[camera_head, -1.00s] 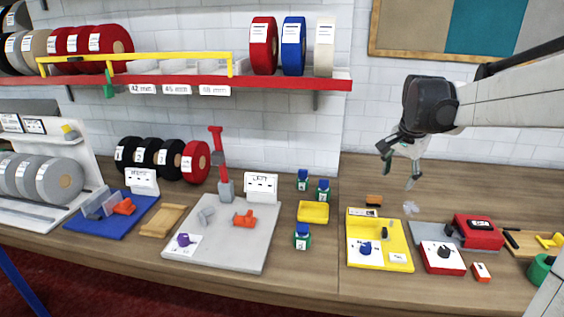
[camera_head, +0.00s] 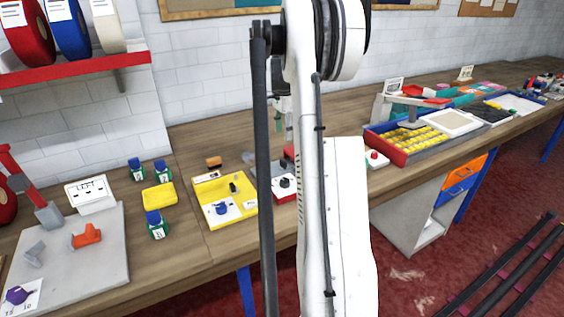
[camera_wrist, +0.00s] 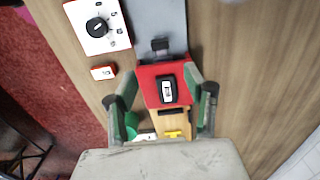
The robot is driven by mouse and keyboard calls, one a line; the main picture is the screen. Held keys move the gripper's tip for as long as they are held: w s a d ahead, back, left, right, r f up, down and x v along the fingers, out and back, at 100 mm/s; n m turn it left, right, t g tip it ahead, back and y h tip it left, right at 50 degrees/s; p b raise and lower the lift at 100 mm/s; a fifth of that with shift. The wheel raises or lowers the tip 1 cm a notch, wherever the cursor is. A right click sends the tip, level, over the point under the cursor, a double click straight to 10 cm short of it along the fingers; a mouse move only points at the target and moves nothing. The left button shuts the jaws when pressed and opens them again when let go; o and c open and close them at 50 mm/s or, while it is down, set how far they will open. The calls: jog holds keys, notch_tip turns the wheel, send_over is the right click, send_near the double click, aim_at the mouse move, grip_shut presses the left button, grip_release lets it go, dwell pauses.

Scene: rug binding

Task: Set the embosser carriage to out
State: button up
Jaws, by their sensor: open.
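The embosser appears to be the grey plate (camera_wrist: 158,18) with a red block (camera_wrist: 149,92) at its lower end in the wrist view. The red block carries a black piece with a white label (camera_wrist: 167,90). A small dark tab (camera_wrist: 160,45) stands on the plate beside the red block. I cannot tell which part is the carriage. My gripper (camera_wrist: 160,78) is open, with one green finger to each side of the red block, above it; contact is not clear. In the head view my arm hides most of the embosser.
A white dial box with a black knob (camera_wrist: 97,27) and a small red-and-white block (camera_wrist: 103,72) lie left of the plate. A wooden piece with a yellow item (camera_wrist: 173,133) lies below the red block. A yellow board (camera_head: 211,192) lies left of my arm. Bare table shows right in the wrist view.

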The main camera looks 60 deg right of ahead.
aim_at(283, 161)
notch_tip(283, 161, down, 13)
jog(key=shift+f+p, duration=0.2)
jog(key=shift+p, duration=0.2)
jog(key=shift+c, duration=0.2)
grip_shut()
